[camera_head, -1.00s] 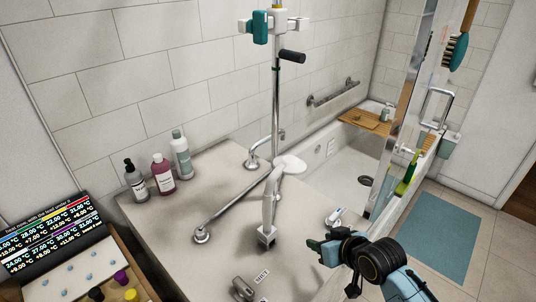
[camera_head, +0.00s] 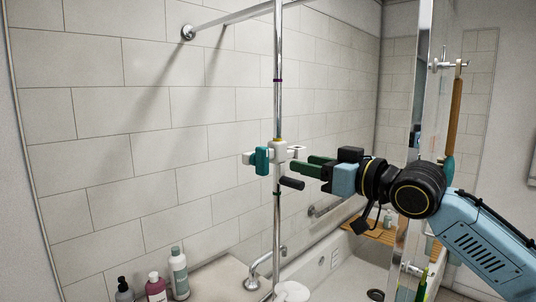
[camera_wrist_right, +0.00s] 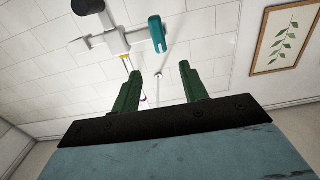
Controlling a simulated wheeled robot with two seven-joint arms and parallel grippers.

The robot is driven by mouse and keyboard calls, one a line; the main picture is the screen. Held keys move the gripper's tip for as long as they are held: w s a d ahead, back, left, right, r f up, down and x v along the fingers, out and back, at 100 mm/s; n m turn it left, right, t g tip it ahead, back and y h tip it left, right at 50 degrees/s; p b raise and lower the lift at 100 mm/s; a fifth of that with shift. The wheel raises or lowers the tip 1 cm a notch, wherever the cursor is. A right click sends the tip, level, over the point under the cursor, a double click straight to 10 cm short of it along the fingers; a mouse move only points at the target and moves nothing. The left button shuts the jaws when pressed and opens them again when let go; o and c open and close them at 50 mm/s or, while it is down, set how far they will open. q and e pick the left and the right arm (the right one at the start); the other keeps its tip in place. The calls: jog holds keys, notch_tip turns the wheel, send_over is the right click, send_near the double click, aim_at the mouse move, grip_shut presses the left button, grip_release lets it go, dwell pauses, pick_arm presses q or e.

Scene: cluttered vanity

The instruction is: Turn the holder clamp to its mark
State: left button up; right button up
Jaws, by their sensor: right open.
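The white holder clamp (camera_head: 280,153) sits on a vertical chrome pole (camera_head: 278,108), with a teal lever (camera_head: 261,161) on its left and a black handle (camera_head: 291,183) below right. A yellow band shows just above the clamp; a dark band and a green band show elsewhere on the pole. My right gripper (camera_head: 307,166) is just right of the clamp, its green fingers pointing at it. In the right wrist view the fingers are open and empty (camera_wrist_right: 158,78); the clamp (camera_wrist_right: 112,42) and teal lever (camera_wrist_right: 157,33) lie beyond the tips. My left gripper is out of view.
Several bottles (camera_head: 179,273) stand on the counter at lower left. A grab bar, a wooden bath tray (camera_head: 380,232) and the bathtub lie behind my right arm. A glass screen edge (camera_head: 421,90) and a wooden-handled brush (camera_head: 456,115) are at the right.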

aim_at(267, 155)
jog(key=p+x, duration=0.3)
jog(key=x, duration=0.9)
grip_shut()
